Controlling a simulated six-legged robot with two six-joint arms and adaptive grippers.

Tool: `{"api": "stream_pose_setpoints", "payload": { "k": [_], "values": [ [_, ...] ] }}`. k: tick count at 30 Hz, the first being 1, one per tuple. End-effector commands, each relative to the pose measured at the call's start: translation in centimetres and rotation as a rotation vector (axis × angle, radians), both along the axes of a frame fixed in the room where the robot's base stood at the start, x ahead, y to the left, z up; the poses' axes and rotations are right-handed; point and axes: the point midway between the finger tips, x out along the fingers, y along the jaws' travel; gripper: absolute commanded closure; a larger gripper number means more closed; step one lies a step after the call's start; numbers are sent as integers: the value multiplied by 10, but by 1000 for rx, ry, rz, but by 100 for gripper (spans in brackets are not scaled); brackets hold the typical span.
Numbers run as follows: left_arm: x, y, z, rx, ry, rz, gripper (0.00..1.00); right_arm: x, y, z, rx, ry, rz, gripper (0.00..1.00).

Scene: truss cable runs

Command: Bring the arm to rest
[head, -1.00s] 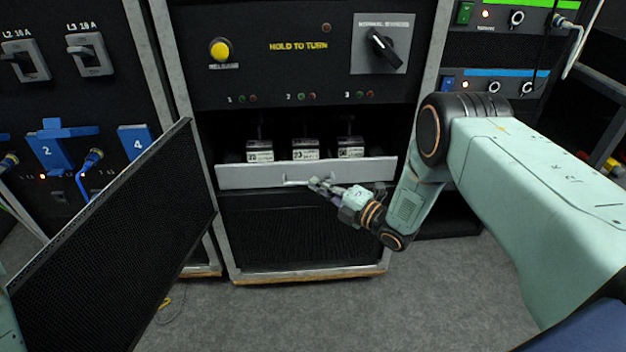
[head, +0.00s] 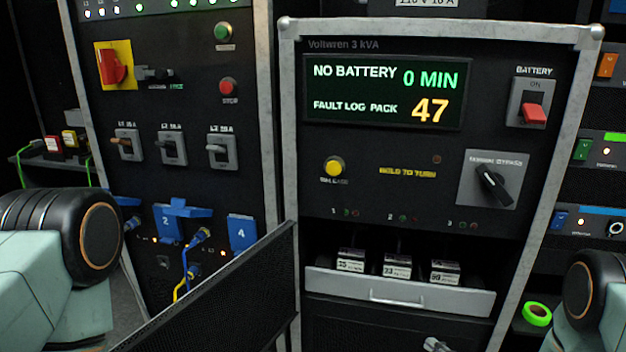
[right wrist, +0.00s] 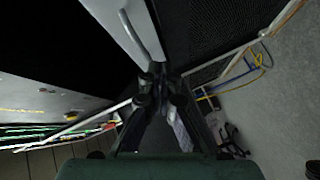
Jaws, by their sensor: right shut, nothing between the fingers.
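The tip of my right gripper (head: 437,345) shows at the bottom edge of the head view, below and apart from the drawer handle. In the right wrist view my right gripper (right wrist: 160,75) is shut and empty, with the pale drawer front and its handle (right wrist: 132,33) beyond it. My right arm enters at the lower right. My left arm shows at the left, and its gripper is out of view. The light grey drawer (head: 460,300) stands out of the Voltwren cabinet. It holds three labelled packs, among them one marked 23 (head: 397,267).
A black mesh panel (head: 225,300) slants across the lower middle, left of the drawer. The display (head: 385,92) reads NO BATTERY, 0 MIN, FAULT LOG PACK 47. Blue plugs (head: 168,222) and cables hang at the left rack. A green tape roll (head: 537,314) lies at the right.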

Motion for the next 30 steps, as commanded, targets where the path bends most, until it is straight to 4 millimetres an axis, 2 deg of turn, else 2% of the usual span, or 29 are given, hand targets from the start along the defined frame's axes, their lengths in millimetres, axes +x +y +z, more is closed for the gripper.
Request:
{"api": "stream_pose_setpoints", "payload": {
  "k": [1,5,8,10,14,15,18,21,24,26,30],
  "values": [
    [0,0,0,0,0,0,67,-15,1,-20,88,133,-65,100],
    [0,0,4,0,0,0,67,-62,9,-60,319,472,-277,100],
    [0,0,9,0,0,0,67,-114,22,-81,483,733,-478,100],
    [0,0,13,0,0,0,67,-158,32,-88,578,907,-639,100],
    [0,0,21,0,0,0,67,-242,48,-83,680,1162,-935,100],
    [0,0,23,0,0,0,67,-266,52,-76,693,1224,-1020,100],
    [0,0,29,0,0,0,67,-322,58,-54,687,1338,-1207,100],
    [0,0,35,0,0,0,67,-362,60,-29,640,1403,-1320,100],
    [0,0,41,0,0,0,67,-380,62,-5,583,1425,-1337,100],
    [0,0,45,0,0,0,67,-375,63,2,572,1416,-1316,100],
    [0,0,45,0,0,0,67,-367,64,4,576,1403,-1301,100]
  ]
}}
